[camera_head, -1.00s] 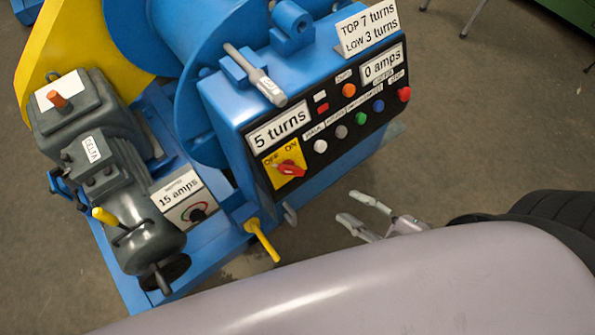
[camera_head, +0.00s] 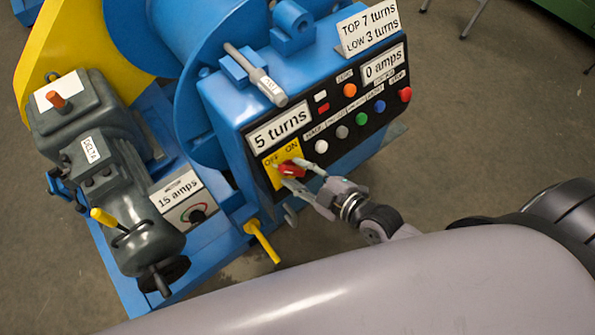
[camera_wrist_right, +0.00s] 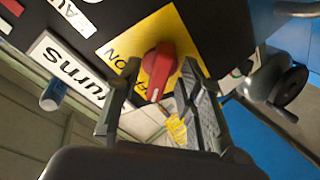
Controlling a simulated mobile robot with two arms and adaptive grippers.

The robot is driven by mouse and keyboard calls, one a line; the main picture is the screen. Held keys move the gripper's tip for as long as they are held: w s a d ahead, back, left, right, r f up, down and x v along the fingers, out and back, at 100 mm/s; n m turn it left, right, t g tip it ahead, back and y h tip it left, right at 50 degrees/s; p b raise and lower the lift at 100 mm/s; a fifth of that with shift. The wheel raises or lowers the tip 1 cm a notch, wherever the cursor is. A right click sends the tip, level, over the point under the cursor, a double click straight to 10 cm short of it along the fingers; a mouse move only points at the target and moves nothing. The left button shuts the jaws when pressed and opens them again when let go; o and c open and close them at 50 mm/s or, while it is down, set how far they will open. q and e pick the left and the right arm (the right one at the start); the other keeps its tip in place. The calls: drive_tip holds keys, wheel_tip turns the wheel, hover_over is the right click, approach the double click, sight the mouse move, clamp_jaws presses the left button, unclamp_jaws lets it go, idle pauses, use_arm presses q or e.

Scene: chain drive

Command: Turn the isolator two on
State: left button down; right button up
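The isolator switch is a red knob (camera_head: 291,168) on a yellow plate (camera_head: 272,174) marked OFF and ON, at the lower left of the black control panel. My right gripper (camera_head: 291,173) has come in from the right, with one finger on each side of the knob. In the wrist view the red knob (camera_wrist_right: 158,68) stands between the tips of the open right gripper (camera_wrist_right: 157,75). My left gripper is not in view.
White, grey, green, blue and red buttons (camera_head: 360,118) line the panel beside the switch. A yellow lever (camera_head: 261,240) and a grey hook (camera_head: 290,215) stick out below it. A grey motor unit (camera_head: 105,150) stands at the left.

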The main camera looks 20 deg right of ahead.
drive_tip(key=shift+w+a+f, duration=0.1)
drive_tip(key=shift+w+a, duration=0.05)
drive_tip(key=shift+w, duration=0.1)
drive_tip(key=shift+c, duration=0.4)
clamp_jaws()
